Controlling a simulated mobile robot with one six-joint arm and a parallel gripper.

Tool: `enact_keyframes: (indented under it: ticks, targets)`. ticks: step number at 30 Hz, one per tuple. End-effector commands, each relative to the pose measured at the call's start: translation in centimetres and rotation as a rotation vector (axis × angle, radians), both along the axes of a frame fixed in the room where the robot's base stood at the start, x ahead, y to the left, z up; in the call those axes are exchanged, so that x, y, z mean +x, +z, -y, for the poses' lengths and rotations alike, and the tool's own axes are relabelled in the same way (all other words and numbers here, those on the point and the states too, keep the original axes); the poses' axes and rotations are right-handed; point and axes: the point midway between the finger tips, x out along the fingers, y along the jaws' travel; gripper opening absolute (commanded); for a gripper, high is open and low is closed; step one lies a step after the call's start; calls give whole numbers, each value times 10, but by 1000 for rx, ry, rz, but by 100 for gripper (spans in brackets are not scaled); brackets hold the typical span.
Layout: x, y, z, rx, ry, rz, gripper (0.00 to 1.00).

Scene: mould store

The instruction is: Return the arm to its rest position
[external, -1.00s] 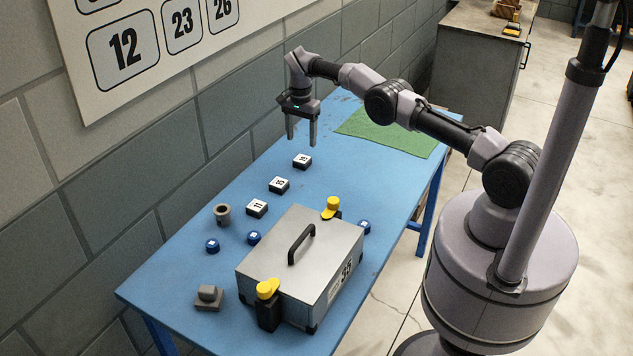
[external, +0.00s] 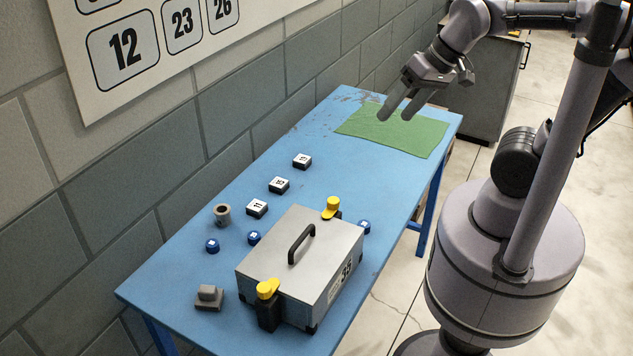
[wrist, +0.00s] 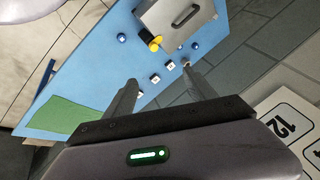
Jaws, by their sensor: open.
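My gripper (external: 396,106) is open and empty, held in the air above the far end of the blue table (external: 330,150), in front of the green mat (external: 395,130) in the external view. Its two fingers (wrist: 158,92) also show in the wrist view, apart with nothing between them.
On the table stand a metal case (external: 290,245) numbered 35 with yellow-topped clamps (external: 331,205), three numbered blocks (external: 279,185), several blue round pieces (external: 212,246), a grey ring (external: 222,214) and a grey block (external: 209,297). A wall board (external: 150,45) hangs at left.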

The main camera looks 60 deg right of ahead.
Motion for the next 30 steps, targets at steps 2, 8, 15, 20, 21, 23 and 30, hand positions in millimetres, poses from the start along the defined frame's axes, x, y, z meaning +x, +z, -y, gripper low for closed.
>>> enact_keyframes:
  ticks: [2, 8, 15, 20, 21, 23, 30]
  targets:
    - [-26, -17, -5, -11, 42, 34, 65]
    - [-39, -30, -8, -18, 67, 49, 65]
    - [-39, -54, -7, -17, 65, 48, 65]
    - [-39, -75, -7, -17, 64, 46, 65]
    - [-39, -71, -7, -17, 64, 46, 65]
    - [-39, -70, -7, -17, 65, 47, 65]
    - [-39, -69, -7, -17, 64, 46, 65]
